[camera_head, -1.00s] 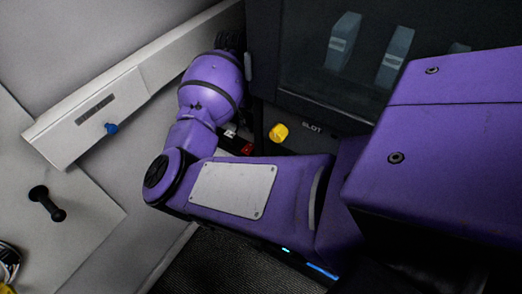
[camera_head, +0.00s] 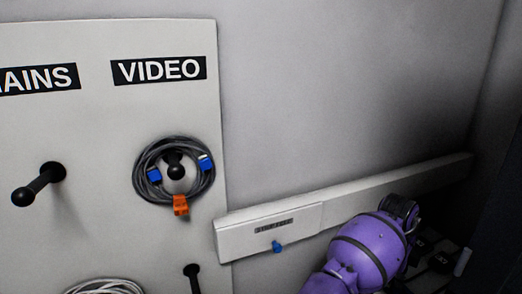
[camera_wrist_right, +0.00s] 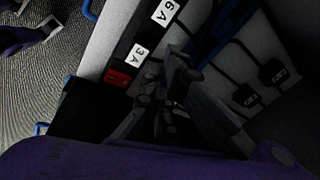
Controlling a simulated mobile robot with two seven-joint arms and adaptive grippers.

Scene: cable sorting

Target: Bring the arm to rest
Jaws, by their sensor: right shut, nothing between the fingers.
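My right arm, purple, comes in at the lower right of the head view. Its dark gripper (camera_head: 403,212) is at the far end, close to the pale rail on the wall and partly hidden by the purple wrist. In the right wrist view the dark right gripper (camera_wrist_right: 163,100) is shut and empty, in shadow. It is near black strips with white labels "6A" and "3A". I cannot tell whether it touches anything.
A grey cable coil (camera_head: 141,184) with blue plugs and an orange tag hangs under the VIDEO label (camera_head: 158,70). A black peg (camera_head: 38,184) beside it is bare. A pale rail (camera_head: 268,236) with a blue knob (camera_head: 278,246) runs along the wall. A red socket (camera_wrist_right: 117,77) shows.

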